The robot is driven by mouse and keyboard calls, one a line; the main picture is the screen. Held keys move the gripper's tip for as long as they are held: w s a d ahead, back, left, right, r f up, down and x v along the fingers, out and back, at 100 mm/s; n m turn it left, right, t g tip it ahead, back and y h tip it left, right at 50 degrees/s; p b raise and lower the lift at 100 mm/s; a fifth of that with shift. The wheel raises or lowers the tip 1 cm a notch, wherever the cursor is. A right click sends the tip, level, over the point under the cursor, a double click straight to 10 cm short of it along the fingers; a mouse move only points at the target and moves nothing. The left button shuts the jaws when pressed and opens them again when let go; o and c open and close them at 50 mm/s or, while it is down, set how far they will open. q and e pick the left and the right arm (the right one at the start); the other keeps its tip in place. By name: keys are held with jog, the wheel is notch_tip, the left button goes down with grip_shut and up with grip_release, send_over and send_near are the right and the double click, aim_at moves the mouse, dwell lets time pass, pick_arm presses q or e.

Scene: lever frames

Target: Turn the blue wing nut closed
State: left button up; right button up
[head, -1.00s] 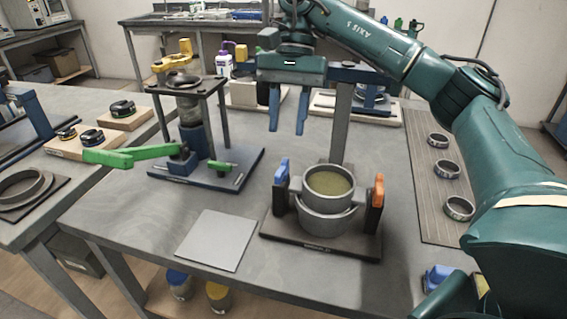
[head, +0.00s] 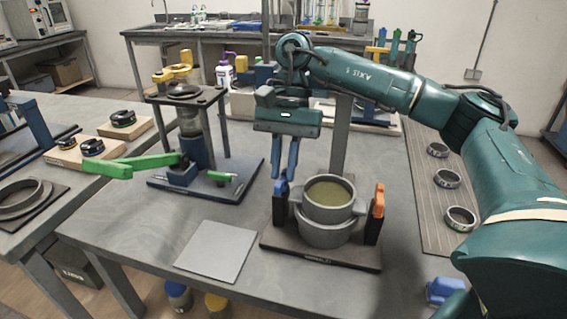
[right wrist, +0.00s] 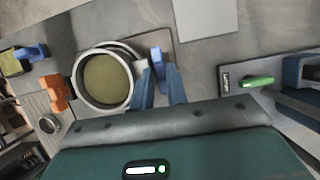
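The blue wing nut (head: 281,187) stands upright on top of the left dark post of a clamp stand (head: 335,261). The stand holds a grey round pot (head: 329,211) with olive-green contents. My right gripper (head: 283,175) points down just above the blue wing nut, its two blue fingers apart. In the right wrist view, the blue wing nut (right wrist: 157,62) shows at the tips of the right gripper (right wrist: 160,72). I cannot tell whether the fingers touch it. An orange wing nut (head: 378,201) sits on the right post. My left gripper is not in view.
Left of the stand are a flat grey plate (head: 217,250) and a press with a green lever (head: 122,165). A ribbed mat (head: 432,205) with several rings lies to the right. A blue object (head: 443,290) is near the front right edge.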

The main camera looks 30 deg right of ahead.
grip_shut()
